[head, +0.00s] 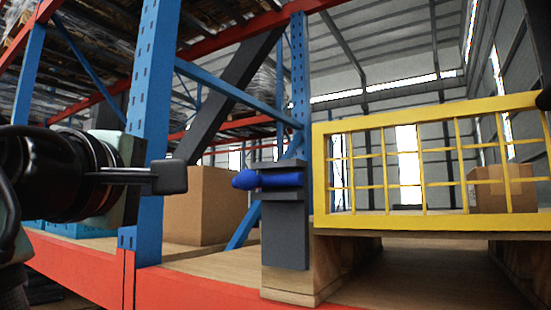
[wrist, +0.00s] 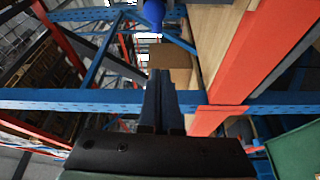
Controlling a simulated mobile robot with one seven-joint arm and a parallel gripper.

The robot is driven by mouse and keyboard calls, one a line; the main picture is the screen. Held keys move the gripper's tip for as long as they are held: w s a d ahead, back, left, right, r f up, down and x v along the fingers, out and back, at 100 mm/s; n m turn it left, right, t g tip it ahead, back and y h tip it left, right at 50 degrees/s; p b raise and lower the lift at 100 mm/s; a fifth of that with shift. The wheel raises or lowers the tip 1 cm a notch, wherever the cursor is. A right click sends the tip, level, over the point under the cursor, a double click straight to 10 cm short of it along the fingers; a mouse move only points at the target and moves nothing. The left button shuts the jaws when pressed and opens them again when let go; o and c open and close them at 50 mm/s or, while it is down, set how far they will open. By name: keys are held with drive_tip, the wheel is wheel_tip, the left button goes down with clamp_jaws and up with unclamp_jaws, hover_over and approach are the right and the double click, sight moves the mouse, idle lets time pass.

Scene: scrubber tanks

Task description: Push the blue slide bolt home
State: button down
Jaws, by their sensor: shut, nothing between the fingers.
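The blue slide bolt (head: 244,180) lies level in a dark grey bracket (head: 284,235). Its rounded knob end sticks out to the left, facing my gripper. My gripper (head: 178,177) is shut and empty, left of the knob at about the same height in the head view, with a visible gap between them. In the wrist view the bolt's blue knob (wrist: 153,14) shows at the top edge, beyond the tips of my shut gripper (wrist: 160,75). The rest of the bolt is hidden or out of frame there.
A yellow barred gate (head: 425,222) stands right of the bracket. A blue rack upright (head: 152,120) stands close behind my gripper in the head view. A cardboard box (head: 208,205) sits on the wooden shelf behind. An orange-red beam (head: 85,265) runs along the shelf front.

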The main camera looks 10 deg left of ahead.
sight(259, 180)
drive_tip(key=shift+s+r+n+h, duration=0.4)
drive_tip(key=shift+r+h, duration=0.1)
drive_tip(key=shift+r, duration=0.1)
drive_tip(key=shift+w, duration=0.1)
drive_tip(key=w+p, duration=0.7)
drive_tip(key=w, duration=0.3)
drive_tip(key=shift+s+d+p, duration=0.25)
drive_tip(key=shift+d+p, duration=0.1)
drive_tip(key=shift+d, duration=0.3)
drive_tip(key=shift+s+d+p, duration=0.25)
drive_tip(key=shift+d+p, duration=0.05)
drive_tip(key=shift+d, duration=0.4)
drive_tip(key=shift+s+d+p, duration=0.25)
drive_tip(key=shift+d+p, duration=0.1)
drive_tip(key=shift+d, duration=0.3)
